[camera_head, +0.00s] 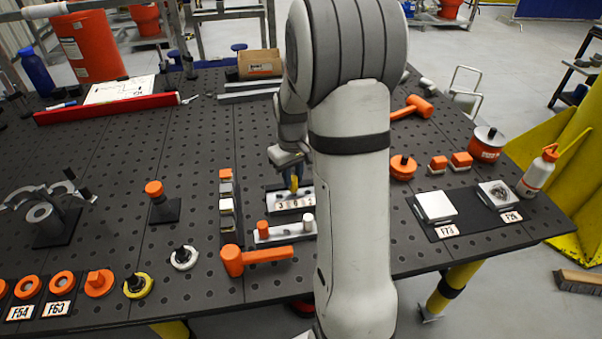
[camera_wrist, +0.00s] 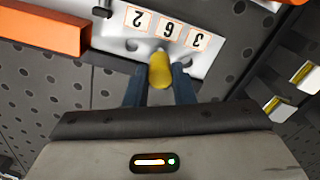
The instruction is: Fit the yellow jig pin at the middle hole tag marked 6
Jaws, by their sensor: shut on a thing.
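The yellow jig pin (camera_wrist: 161,70) is between my gripper's fingers (camera_wrist: 160,88), and they are shut on it. The pin also shows in the head view (camera_head: 294,183). The pale jig block (camera_wrist: 112,36) carries a row of tags reading 2, 6 and 3. The middle tag, 6 (camera_wrist: 170,30), is just beyond the pin's far end. An open hole (camera_wrist: 132,44) shows by tag 2. The pin covers the middle hole. I cannot tell whether its tip is in the hole or above it. In the head view my gripper (camera_head: 292,172) is over the block (camera_head: 279,205).
A pale bar (camera_head: 284,234) with orange and white pegs stands in front of the block. An orange mallet (camera_head: 262,255) lies nearer. A dark strip with several small blocks (camera_head: 226,203) is on the left.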

